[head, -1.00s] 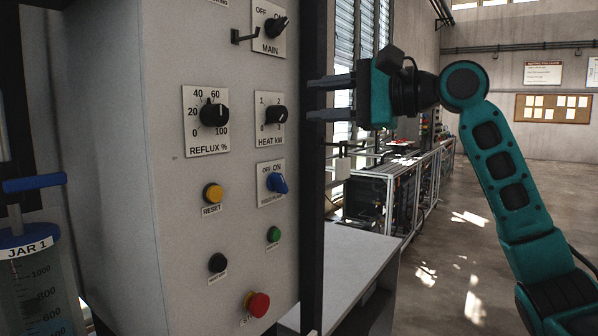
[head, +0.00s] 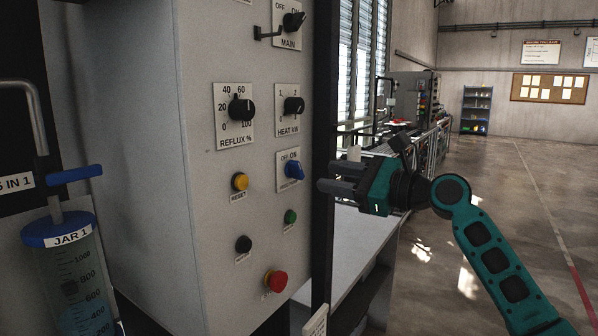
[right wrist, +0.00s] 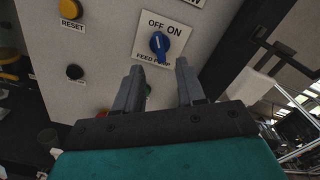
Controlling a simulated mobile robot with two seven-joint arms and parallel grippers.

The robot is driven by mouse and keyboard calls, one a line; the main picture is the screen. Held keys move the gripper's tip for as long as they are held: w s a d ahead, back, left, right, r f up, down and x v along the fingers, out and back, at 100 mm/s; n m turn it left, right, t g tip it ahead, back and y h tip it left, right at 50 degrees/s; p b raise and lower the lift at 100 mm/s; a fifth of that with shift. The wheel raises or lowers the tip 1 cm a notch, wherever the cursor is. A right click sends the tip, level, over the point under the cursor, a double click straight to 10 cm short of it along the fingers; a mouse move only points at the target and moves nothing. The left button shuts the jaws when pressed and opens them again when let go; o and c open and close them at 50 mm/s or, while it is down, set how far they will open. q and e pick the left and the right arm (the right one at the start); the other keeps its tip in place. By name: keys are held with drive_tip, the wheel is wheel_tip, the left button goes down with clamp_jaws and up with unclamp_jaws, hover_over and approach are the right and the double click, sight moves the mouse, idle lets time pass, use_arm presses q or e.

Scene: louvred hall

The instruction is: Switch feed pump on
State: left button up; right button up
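The feed pump switch is a blue knob (head: 294,170) on a white plate marked OFF and ON, low on the right of the grey panel (head: 205,190). In the head view its handle slants from upper left, on the OFF side, to lower right. The right wrist view shows the knob (right wrist: 160,43) just ahead of the fingertips, roughly centred between them. My right gripper (head: 328,178) is open and empty, to the right of the knob at nearly its height and apart from it. My left gripper is not in view.
Near the switch are the HEAT knob (head: 294,107), green button (head: 290,216), yellow RESET button (head: 240,181), black button (head: 243,243) and red button (head: 276,281). A dark post (head: 322,140) edges the panel. A jar (head: 75,270) stands at left.

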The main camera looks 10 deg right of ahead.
sight(301, 170)
drive_tip(key=b+x, duration=0.2)
drive_tip(key=x, duration=0.4)
drive_tip(key=shift+a+f, duration=0.1)
drive_tip(key=shift+w+a, duration=0.2)
drive_tip(key=shift+w, duration=0.1)
drive_tip(key=shift+w+a+r+p, duration=0.1)
drive_tip(key=shift+r+p, duration=0.15)
drive_tip(key=shift+p, duration=0.3)
drive_tip(key=shift+w+a+f, duration=0.15)
drive_tip(key=shift+a, duration=0.05)
drive_tip(key=shift+c, duration=0.4)
clamp_jaws()
